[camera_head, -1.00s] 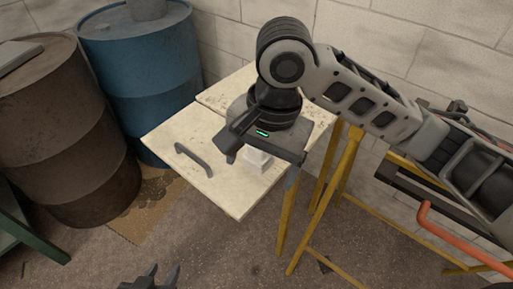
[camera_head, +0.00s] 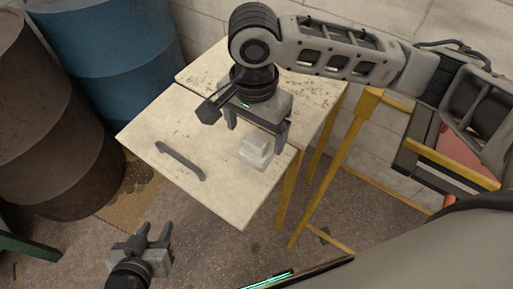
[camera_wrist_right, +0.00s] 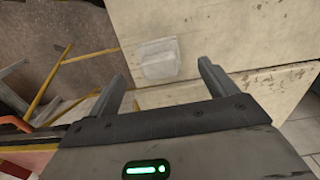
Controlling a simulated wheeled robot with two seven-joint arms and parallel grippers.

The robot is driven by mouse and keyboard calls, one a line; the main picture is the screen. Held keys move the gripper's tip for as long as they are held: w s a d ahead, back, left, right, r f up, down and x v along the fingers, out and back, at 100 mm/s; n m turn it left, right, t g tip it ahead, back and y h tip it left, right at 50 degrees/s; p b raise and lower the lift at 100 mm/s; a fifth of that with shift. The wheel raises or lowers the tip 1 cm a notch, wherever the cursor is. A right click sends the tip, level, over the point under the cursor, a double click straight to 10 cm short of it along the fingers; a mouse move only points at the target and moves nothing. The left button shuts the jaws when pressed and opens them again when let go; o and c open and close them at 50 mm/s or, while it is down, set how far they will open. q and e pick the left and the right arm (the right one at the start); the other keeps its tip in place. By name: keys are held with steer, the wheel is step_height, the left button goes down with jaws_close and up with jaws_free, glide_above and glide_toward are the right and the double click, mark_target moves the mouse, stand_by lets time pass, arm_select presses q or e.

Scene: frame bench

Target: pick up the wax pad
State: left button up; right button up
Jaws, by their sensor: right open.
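The wax pad (camera_head: 255,151) is a small whitish block lying on the cream bench top (camera_head: 225,190), near its right edge. My right gripper (camera_head: 258,128) hangs over the bench just behind the pad, open, fingers pointing down. In the right wrist view the pad (camera_wrist_right: 160,58) lies beyond the open fingertips (camera_wrist_right: 160,80), between their lines, with nothing held. My left gripper (camera_head: 155,229) is low at the front left, off the bench, with its fingers apart and empty.
A dark bar handle (camera_head: 180,161) lies on the bench left of the pad. Blue (camera_head: 115,50) and brown (camera_head: 50,120) drums stand at left. Yellow trestle legs (camera_head: 335,155) stand at right, with a block wall (camera_head: 210,25) behind.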

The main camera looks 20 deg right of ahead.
mark_target(257, 138)
steer(key=f, duration=0.5)
steer(key=shift+w+d+f+b, duration=0.1)
steer(key=shift+d+f+b, duration=0.1)
steer(key=shift+f+b, duration=0.1)
steer(key=shift+c, duration=0.4)
steer(key=c, duration=1)
steer(key=shift+r, duration=0.1)
steer(key=shift+c, duration=0.2)
